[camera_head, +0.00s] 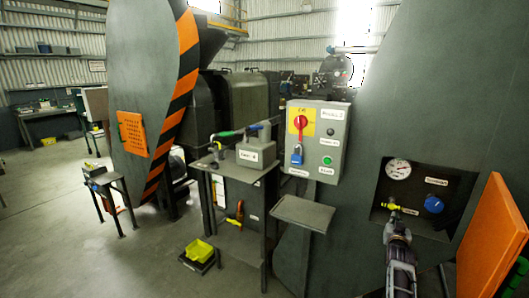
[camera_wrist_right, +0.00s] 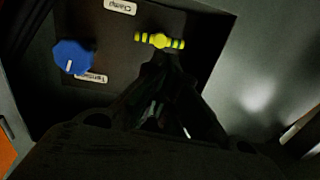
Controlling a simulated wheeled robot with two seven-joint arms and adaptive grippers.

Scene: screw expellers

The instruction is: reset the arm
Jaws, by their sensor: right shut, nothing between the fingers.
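My right gripper (camera_head: 394,226) is in front of the recessed panel (camera_head: 385,188) in the grey machine at the right. In the right wrist view its dark fingers (camera_wrist_right: 163,62) are closed together, with nothing seen between them. Their tips lie just below the small yellow-green handle (camera_wrist_right: 160,41) in that picture; I cannot tell whether they touch it. The handle also shows in the head view (camera_head: 393,207), just above the gripper. A blue knob (camera_head: 433,204) sits to its right in the recess, and it shows at the left in the wrist view (camera_wrist_right: 72,57). My left gripper is out of view.
A round gauge (camera_head: 398,169) is in the recess. An orange panel (camera_head: 492,240) stands close on the right. A grey control box (camera_head: 316,142) and a small shelf (camera_head: 303,213) are left of the gripper. Open floor (camera_head: 60,245) lies at the far left.

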